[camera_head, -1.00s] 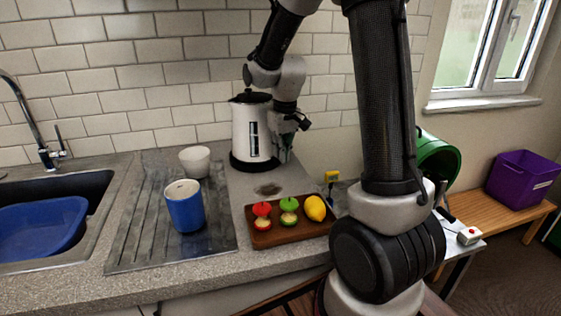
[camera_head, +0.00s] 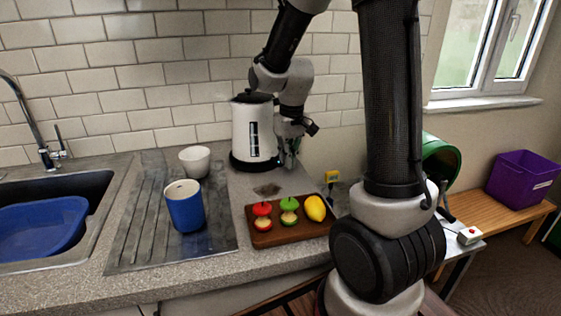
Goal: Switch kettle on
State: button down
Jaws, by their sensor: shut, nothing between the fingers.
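A white kettle (camera_head: 241,133) with a black lid and black base stands upright on the counter near the tiled wall. A dark window strip runs down its front. My gripper (camera_head: 290,163) points down just to the right of the kettle, low beside its base. It is shut and empty. I cannot tell whether it touches the kettle. The kettle's handle and switch are not clearly visible; my arm and gripper cover its right side.
A wooden tray (camera_head: 287,238) with toy fruit pieces and a lemon (camera_head: 314,208) lies in front. A blue mug (camera_head: 185,206) and white bowl (camera_head: 195,161) stand on the drainer, left. A sink with a blue basin (camera_head: 40,226) is far left. A yellow item (camera_head: 332,176) lies right.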

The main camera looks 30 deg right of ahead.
notch_tip(320, 180, up, 12)
jog(key=s, duration=0.1)
jog(key=shift+s+f, duration=0.1)
jog(key=shift+f, duration=0.05)
dwell(0.6)
jog(key=s+r+m+t, duration=0.1)
jog(key=s+r+t, duration=0.1)
jog(key=s, duration=1.8)
jog(key=shift+d+r+t, duration=0.2)
jog(key=shift+d+t, duration=0.05)
jog(key=shift+t, duration=0.35)
